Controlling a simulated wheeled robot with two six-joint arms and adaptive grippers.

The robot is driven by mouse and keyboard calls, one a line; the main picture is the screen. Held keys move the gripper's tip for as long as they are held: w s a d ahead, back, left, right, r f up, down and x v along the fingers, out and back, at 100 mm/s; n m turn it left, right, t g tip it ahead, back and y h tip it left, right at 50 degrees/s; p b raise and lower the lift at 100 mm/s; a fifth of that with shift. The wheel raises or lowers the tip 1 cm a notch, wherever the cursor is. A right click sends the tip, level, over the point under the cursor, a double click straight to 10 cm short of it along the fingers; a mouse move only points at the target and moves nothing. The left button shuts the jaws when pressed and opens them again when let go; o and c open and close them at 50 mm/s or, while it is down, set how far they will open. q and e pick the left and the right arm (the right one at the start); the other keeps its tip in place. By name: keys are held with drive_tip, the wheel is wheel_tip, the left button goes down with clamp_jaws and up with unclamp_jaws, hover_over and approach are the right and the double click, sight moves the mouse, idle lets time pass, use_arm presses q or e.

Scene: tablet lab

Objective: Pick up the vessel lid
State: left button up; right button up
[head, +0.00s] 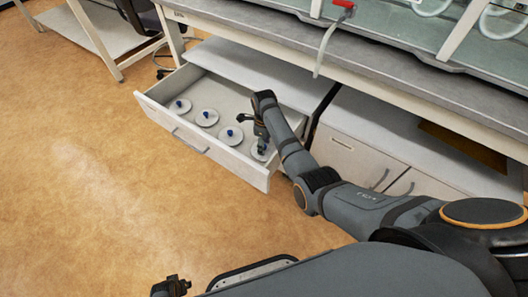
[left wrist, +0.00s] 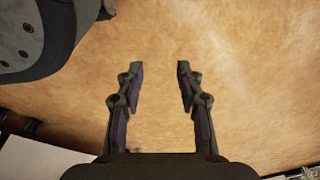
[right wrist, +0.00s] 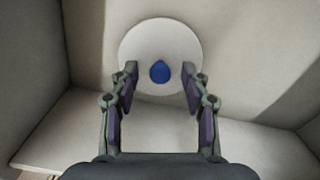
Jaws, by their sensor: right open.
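Several round white vessel lids with blue knobs lie in a row in the open drawer in the head view, among them one at the left (head: 180,105), one in the middle (head: 207,117) and one nearer the arm (head: 231,135). Another lid (head: 259,152) lies partly behind my right gripper (head: 262,143). In the right wrist view this lid (right wrist: 140,45) lies flat, its blue knob (right wrist: 160,71) between the fingertips of my right gripper (right wrist: 160,72), which is open; no contact shows. My left gripper (left wrist: 160,70) is open and empty above the floor.
The drawer (head: 222,154) is pulled out below the grey bench top (head: 290,38); its walls stand close around the lids. Closed cabinet doors (head: 357,158) are to the right. A side table (head: 95,33) stands at the upper left. The floor (head: 90,190) in front is clear.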

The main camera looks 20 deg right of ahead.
clamp_jaws()
drive_tip(key=shift+r, duration=0.1)
